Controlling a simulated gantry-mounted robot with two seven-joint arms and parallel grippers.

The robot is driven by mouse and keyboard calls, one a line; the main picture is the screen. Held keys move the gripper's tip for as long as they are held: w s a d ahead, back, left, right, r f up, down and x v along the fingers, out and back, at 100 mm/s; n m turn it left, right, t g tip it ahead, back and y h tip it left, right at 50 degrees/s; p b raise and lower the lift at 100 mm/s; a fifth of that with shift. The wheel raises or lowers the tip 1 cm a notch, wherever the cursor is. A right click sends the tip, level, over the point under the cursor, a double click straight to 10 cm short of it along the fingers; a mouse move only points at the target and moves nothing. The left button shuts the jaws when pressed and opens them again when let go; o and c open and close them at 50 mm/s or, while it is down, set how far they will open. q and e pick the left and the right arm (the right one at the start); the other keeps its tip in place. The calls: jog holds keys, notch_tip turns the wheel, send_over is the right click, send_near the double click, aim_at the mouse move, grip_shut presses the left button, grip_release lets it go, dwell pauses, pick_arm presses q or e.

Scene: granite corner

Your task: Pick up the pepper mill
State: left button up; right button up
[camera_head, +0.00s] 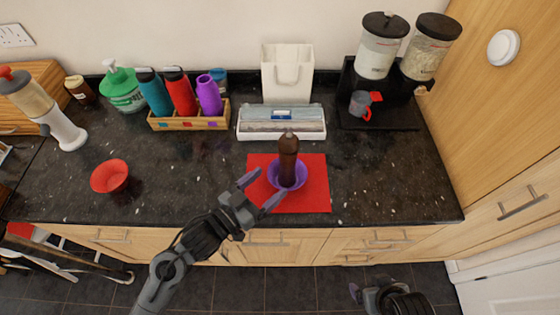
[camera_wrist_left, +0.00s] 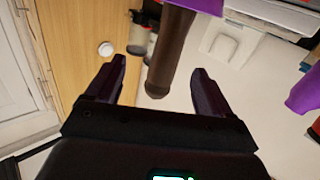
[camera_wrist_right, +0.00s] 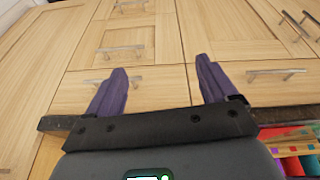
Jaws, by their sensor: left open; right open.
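The pepper mill (camera_head: 288,158) is dark brown and stands upright in a purple bowl (camera_head: 288,176) on a red mat (camera_head: 310,200). My left gripper (camera_head: 261,190) is open, just left of the bowl and in front of the mill. In the left wrist view the mill (camera_wrist_left: 170,55) appears between the spread fingers (camera_wrist_left: 160,85), with the purple bowl (camera_wrist_left: 200,5) at the top edge. I cannot tell whether the fingers touch anything. My right gripper (camera_head: 372,287) is low in front of the counter. Its fingers (camera_wrist_right: 157,85) are open and empty in the right wrist view.
A white tray (camera_head: 282,136) lies behind the mat, and a white bag (camera_head: 288,72) stands behind it. A wooden rack (camera_head: 190,124) with bottles is at back left. A red bowl (camera_head: 110,177) sits at left. The counter right of the mat is clear.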

aim_at(283, 164)
pick_arm(q)
jog(key=shift+w+d+r+m+b, duration=0.1)
jog(key=shift+w+r+m+b, duration=0.15)
jog(key=shift+w, duration=0.25)
jog(key=shift+w+d+r+m+b, duration=0.15)
jog(key=shift+w+r, duration=0.15)
jog(key=shift+w, duration=0.15)
jog(key=x, duration=0.3)
jog(key=shift+w+r+p, duration=0.15)
jog(key=shift+w+p, duration=0.05)
jog(key=shift+p, duration=0.1)
jog(key=shift+w+d, duration=0.35)
jog(key=shift+d, duration=0.05)
jog(key=p+x, duration=0.1)
jog(key=x, duration=0.3)
jog(key=shift+w+r, duration=0.15)
jog(key=shift+w, duration=0.1)
jog(key=shift+w+d, duration=0.3)
jog(key=shift+w, duration=0.1)
pick_arm(e)
jog(key=shift+s+a+f, duration=0.2)
jog(key=shift+s, duration=0.6)
pick_arm(q)
jog(key=shift+c, duration=0.3)
jog(key=c, duration=1.2)
jog(key=shift+c, duration=0.4)
pick_arm(e)
jog(key=shift+a, duration=0.15)
